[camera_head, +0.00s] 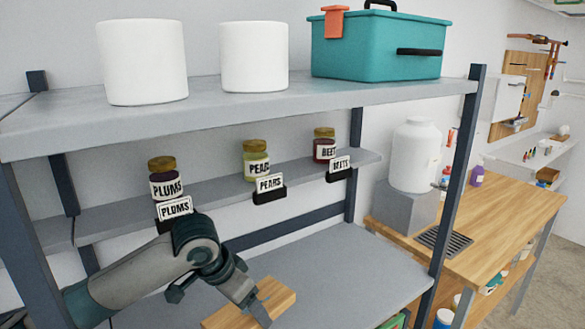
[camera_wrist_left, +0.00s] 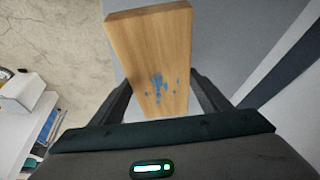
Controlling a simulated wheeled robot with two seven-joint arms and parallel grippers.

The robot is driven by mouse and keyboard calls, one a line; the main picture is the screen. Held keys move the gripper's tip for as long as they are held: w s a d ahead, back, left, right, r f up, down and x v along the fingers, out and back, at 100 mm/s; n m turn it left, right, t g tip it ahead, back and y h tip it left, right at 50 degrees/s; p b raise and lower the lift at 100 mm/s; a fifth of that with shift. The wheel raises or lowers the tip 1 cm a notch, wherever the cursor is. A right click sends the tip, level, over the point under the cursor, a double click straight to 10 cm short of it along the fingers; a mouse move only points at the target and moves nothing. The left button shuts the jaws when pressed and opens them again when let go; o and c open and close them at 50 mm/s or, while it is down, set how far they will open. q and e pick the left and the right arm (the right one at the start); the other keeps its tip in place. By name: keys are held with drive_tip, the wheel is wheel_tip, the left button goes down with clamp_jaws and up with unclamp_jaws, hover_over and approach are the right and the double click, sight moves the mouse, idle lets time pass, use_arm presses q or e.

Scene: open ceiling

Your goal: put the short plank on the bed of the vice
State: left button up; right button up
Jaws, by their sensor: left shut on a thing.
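A short wooden plank (camera_head: 279,297) with blue stains shows at the bottom of the head view, at the lower grey shelf. My left gripper (camera_head: 257,308) is on it, with the arm reaching in from the left. In the left wrist view the plank (camera_wrist_left: 150,40) stands lengthwise between the two fingers of the left gripper (camera_wrist_left: 162,92), which is shut on it. From these views I cannot tell whether the plank touches the shelf. I cannot make out a vice. My right gripper is not in view.
The grey lower shelf (camera_head: 340,265) is mostly clear. Its upright (camera_head: 455,190) stands between it and the wooden workbench (camera_head: 510,215), which bears a dark grate (camera_head: 445,240) and a white jug (camera_head: 415,155). Labelled jars (camera_head: 256,160) stand on the narrow shelf above.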

use_arm(q)
drive_tip(key=s+a+r+n+t+y, duration=0.1)
drive_tip(key=s+a+n+y, duration=0.2)
drive_tip(key=s+a+n, duration=0.3)
drive_tip(key=a+n, duration=0.2)
drive_tip(key=a, duration=0.2)
drive_tip(key=shift+a+r, duration=0.2)
drive_tip(key=shift+w+n, duration=0.2)
drive_tip(key=shift+n, duration=0.1)
